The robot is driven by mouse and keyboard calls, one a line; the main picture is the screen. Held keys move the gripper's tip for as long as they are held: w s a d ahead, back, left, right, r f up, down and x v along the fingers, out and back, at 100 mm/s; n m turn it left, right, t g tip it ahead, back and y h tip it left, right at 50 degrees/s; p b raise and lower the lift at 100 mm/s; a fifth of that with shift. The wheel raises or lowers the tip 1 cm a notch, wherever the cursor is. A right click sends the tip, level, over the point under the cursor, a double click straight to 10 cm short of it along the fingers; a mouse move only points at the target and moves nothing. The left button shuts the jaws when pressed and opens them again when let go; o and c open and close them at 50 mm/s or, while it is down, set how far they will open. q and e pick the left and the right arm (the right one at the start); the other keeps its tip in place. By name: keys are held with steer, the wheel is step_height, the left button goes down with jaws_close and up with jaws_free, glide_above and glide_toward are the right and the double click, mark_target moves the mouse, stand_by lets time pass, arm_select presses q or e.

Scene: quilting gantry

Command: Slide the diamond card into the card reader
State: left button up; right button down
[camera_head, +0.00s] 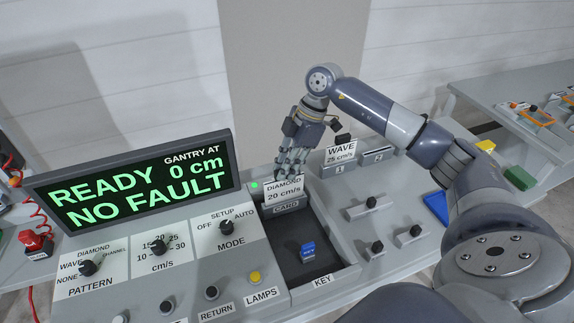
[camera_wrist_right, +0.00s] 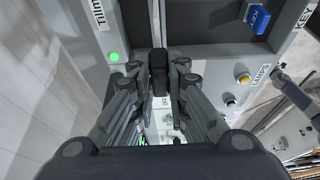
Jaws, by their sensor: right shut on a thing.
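The white diamond card (camera_head: 284,188), marked "DIAMOND 20 cm/s", stands upright at the card reader (camera_head: 287,207), just behind its CARD label. My right gripper (camera_head: 291,168) is above the card and shut on its top. In the right wrist view, a black grip (camera_wrist_right: 158,72) sits between the two fingers, with part of the white card below it. The fingers hide much of the card there. I cannot tell how deep the card sits in the reader. My left gripper is not in view.
A green light (camera_head: 254,185) glows beside the reader. A WAVE card (camera_head: 341,152) stands in rack slot 1 to the right; slot 2 (camera_head: 378,156) looks empty. A blue key (camera_head: 308,251) is in front. The display (camera_head: 135,183) reads "READY", "NO FAULT", "0 cm".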

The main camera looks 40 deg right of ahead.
steer(key=shift+f, duration=0.45)
steer(key=c, duration=1.5)
jaws_free()
steer(key=shift+r, duration=0.2)
steer(key=v, duration=1.1)
steer(key=shift+d+r, duration=0.2)
steer(key=shift+r, duration=0.1)
steer(key=shift+r, duration=0.1)
